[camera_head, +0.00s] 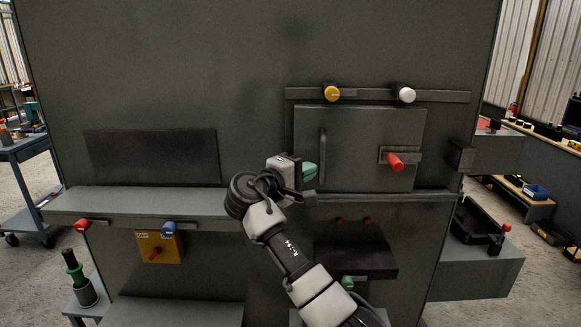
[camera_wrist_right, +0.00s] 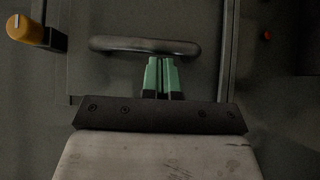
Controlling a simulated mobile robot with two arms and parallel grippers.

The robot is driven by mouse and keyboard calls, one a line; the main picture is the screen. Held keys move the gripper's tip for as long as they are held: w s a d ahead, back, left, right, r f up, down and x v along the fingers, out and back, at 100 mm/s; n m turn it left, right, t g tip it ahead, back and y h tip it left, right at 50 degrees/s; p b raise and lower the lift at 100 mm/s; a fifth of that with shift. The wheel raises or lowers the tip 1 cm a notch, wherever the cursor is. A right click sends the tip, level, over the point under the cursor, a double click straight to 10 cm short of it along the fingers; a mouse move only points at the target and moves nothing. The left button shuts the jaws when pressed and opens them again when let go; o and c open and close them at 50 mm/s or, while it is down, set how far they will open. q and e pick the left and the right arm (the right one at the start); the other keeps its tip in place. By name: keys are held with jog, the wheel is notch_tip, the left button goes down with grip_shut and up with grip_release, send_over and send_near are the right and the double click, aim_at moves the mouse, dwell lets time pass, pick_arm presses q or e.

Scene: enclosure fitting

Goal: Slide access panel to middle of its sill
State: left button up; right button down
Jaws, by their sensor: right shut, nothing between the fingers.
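The dark grey access panel (camera_head: 360,125) stands on its sill (camera_head: 440,194), under an upper rail (camera_head: 445,96), nearer the rail's left end. Its dark vertical bar handle (camera_head: 322,155) is at its left side; a red-handled latch (camera_head: 396,162) is at its right. My right gripper (camera_head: 309,172) is shut and empty, its green fingertips left of the handle's lower half. In the right wrist view, the shut fingertips (camera_wrist_right: 162,72) are just beside the handle (camera_wrist_right: 145,46); I cannot tell whether they touch it. My left gripper is not in view.
A yellow knob (camera_head: 332,94) and a white knob (camera_head: 406,94) stick out at the upper rail. A dark block (camera_head: 461,156) stands right of the panel. A shelf (camera_head: 140,203) with red and blue knobs runs along the left. A black tray (camera_head: 478,222) sits at right.

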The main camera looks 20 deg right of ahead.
jog(key=shift+d, duration=0.2)
jog(key=d, duration=0.2)
jog(key=s+d, duration=0.1)
jog(key=d, duration=0.1)
jog(key=shift+s+d+p, duration=0.1)
jog(key=shift+s+p, duration=0.05)
jog(key=shift+p, duration=0.15)
